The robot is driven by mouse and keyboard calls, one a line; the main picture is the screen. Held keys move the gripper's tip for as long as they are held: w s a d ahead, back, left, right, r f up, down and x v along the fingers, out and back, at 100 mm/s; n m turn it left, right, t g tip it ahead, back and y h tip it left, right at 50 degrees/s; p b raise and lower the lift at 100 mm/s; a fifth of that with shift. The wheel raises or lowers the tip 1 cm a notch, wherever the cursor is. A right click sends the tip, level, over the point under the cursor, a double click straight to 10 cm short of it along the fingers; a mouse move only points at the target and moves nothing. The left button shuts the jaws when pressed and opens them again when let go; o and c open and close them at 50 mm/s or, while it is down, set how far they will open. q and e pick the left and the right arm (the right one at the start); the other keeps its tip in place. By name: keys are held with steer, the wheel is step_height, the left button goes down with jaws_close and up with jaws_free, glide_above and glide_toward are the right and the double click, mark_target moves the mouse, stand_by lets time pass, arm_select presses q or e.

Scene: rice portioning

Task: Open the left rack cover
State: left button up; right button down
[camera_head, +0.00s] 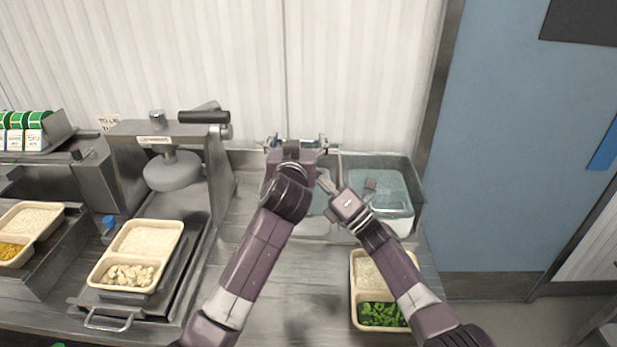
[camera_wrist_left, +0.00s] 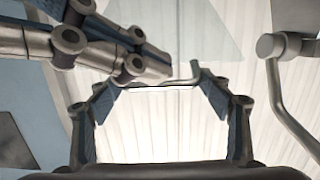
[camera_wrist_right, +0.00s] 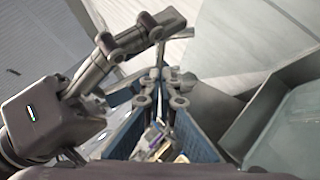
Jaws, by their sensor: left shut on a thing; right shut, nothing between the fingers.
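The metal rack (camera_head: 418,200) stands against the back wall with two bays side by side. The right bay has a clear cover (camera_head: 392,184) lying over it. The left bay is largely hidden behind my arms. My left gripper (camera_head: 296,143) is above the back of the left bay. In the left wrist view its fingers (camera_wrist_left: 155,88) are shut on a thin edge with a small bent bar, seemingly the left cover's handle; a clear panel (camera_wrist_left: 205,30) shows beyond. My right gripper (camera_head: 325,183) is shut and empty beside it, its fingers (camera_wrist_right: 160,82) together in the right wrist view.
A tray with rice and greens (camera_head: 381,314) sits in front of the rack, under my right arm. A press machine (camera_head: 172,172) with a rice tray (camera_head: 137,253) stands to the left. A blue door (camera_head: 525,150) is on the right.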

steer(key=shift+w+r, duration=0.35)
steer(key=shift+w, duration=0.05)
